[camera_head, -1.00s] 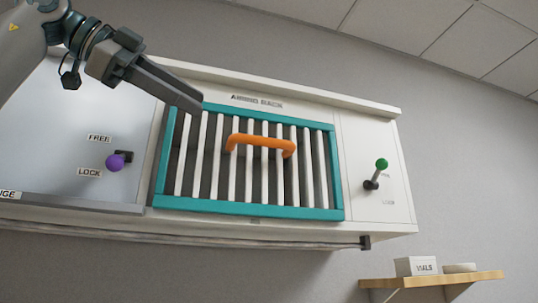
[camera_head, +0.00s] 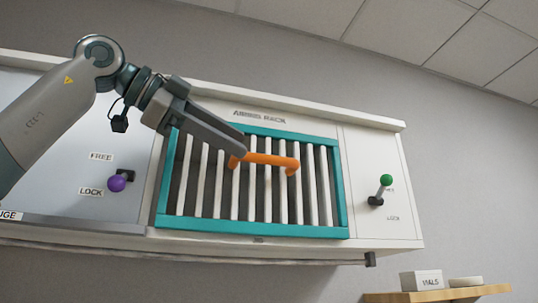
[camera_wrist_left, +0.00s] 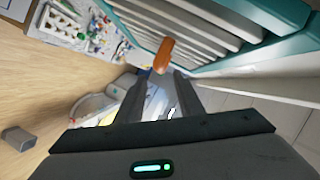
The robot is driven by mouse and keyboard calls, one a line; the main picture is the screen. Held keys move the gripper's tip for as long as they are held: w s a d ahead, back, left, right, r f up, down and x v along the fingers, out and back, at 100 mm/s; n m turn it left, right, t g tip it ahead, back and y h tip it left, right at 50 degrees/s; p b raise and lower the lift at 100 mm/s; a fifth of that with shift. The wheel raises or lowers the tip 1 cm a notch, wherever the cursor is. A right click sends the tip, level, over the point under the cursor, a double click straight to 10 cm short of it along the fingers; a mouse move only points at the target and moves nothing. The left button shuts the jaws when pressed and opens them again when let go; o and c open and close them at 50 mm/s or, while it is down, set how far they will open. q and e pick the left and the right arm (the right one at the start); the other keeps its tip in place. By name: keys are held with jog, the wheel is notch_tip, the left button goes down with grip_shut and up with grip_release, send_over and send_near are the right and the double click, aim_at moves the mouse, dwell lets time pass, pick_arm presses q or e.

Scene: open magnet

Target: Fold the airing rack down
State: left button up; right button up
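The airing rack (camera_head: 250,228) is a teal frame with white slats, lying flat against the white wall unit. An orange handle (camera_head: 268,160) crosses its slats. My left gripper (camera_head: 240,145) is at the left end of the handle and overlaps it in the head view. In the left wrist view, its two fingers (camera_wrist_left: 160,92) are apart with nothing between them, and the orange handle (camera_wrist_left: 164,54) lies just beyond the tips. My right gripper is out of view.
A purple-knobbed lever (camera_head: 117,183) sits on the panel to the left, beside the LOCK label. A wooden shelf (camera_head: 440,296) with a white VIALS box (camera_head: 421,280) is at the lower right. The space in front of the rack's right half looks clear.

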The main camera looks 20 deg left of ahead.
aim_at(257, 154)
pick_arm(q)
jog(key=p+x, duration=0.2)
jog(key=x, duration=0.7)
jog(key=shift+p, duration=0.4)
jog(key=shift+c, duration=0.3)
grip_shut()
